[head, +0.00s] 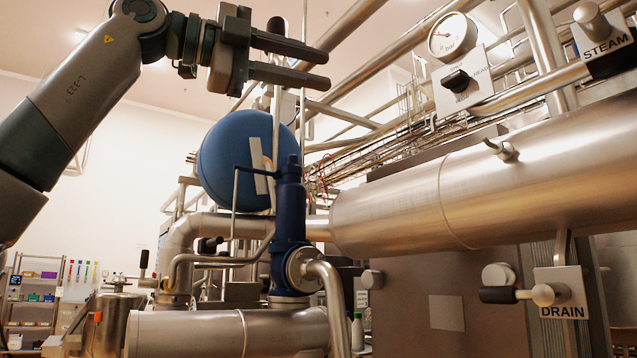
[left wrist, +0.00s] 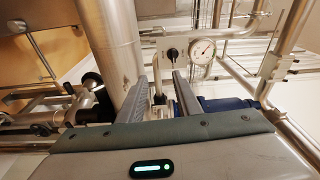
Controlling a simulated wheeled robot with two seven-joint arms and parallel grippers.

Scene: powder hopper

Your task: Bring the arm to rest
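My left arm (head: 85,100) comes in from the left of the head view, raised high. Its left gripper (head: 326,70) is at the upper middle, level and pointing right. Its two fingers are apart with nothing between them. In the left wrist view the left gripper (left wrist: 168,75) also shows two parted, empty fingers, with a selector knob and a gauge beyond them. The gripper appears above the blue round tank (head: 225,160) in the head view; I see no contact. My right gripper is in neither view.
A large steel pipe (head: 400,205) crosses the right side. A gauge (head: 452,37), a black selector knob (head: 456,81), a STEAM handle (head: 598,22) and a DRAIN handle (head: 520,294) are on the right. A blue valve (head: 289,215) stands below the gripper. Open wall lies left.

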